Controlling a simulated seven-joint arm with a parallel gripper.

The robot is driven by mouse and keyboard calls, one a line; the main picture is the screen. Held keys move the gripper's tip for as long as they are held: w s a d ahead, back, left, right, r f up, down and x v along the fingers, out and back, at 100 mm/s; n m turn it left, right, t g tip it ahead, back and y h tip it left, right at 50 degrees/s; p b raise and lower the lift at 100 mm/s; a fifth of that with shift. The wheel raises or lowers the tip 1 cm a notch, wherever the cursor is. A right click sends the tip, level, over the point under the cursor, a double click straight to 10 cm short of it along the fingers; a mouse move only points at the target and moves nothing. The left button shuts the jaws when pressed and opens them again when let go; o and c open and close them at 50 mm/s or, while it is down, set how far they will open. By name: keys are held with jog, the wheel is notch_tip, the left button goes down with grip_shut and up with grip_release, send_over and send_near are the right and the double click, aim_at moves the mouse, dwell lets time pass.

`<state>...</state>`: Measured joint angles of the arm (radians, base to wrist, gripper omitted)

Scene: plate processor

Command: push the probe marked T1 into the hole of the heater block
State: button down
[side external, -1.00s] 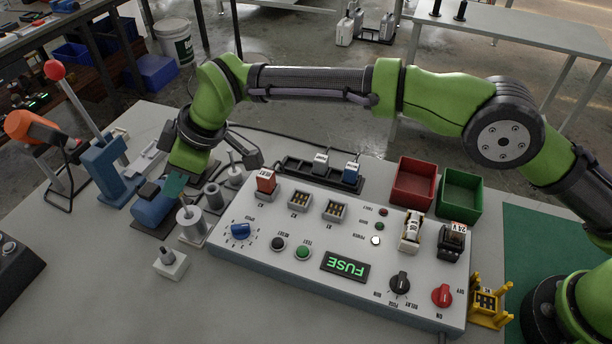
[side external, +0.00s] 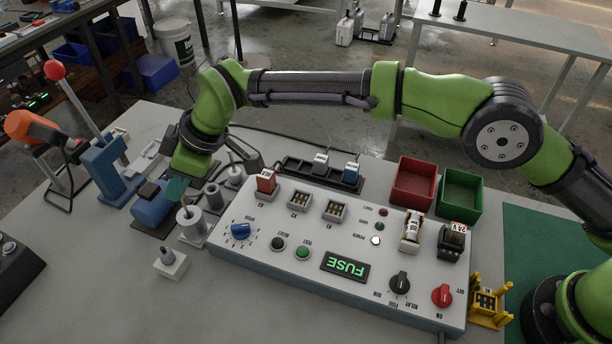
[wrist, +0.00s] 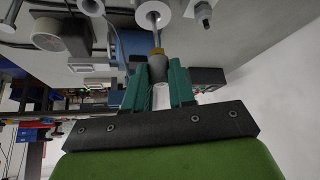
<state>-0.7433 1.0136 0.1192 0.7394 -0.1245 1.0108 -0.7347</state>
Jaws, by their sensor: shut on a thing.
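The probe (wrist: 157,70) has a grey grip, a brass collar and a thin metal rod. My gripper (wrist: 158,88) is shut on its grip, between two teal fingers. No T1 mark is readable. In the wrist view the rod runs to the dark centre of a pale round block (wrist: 140,14), which looks like the heater block. I cannot tell whether the tip is inside the hole or just over it. In the side view my gripper (side external: 177,188) is tilted just above the silver cylindrical block (side external: 192,227); the arm hides most of the probe.
Grey cylinders (side external: 213,197) stand just right of my gripper. The control panel (side external: 215,248) with its switches lies further right. A small white block with a post (side external: 172,266) is in front. A blue motor-like body (side external: 150,207) is close on the left.

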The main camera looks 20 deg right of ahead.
jog(key=shift+f, duration=2.3)
jog(key=c, duration=0.9)
grip_release()
jog(key=shift+o, duration=0.2)
jog(key=v, duration=1.6)
jog(key=s+d+m+t+h, duration=0.1)
jog(key=s+d+m, duration=0.5)
jog(key=d, duration=0.7)
jog(key=s+d+r+m+t+h, duration=0.1)
jog(key=s+d+m, duration=0.4)
jog(key=d, duration=0.9)
jog(key=s+d+r+m+t+h, duration=0.1)
jog(key=s+d+m, duration=0.5)
jog(key=d, duration=0.7)
jog(key=shift+s+d+r+m+t+h, duration=0.3)
jog(key=shift+s+t+h, duration=0.2)
jog(key=shift+s+t, duration=0.3)
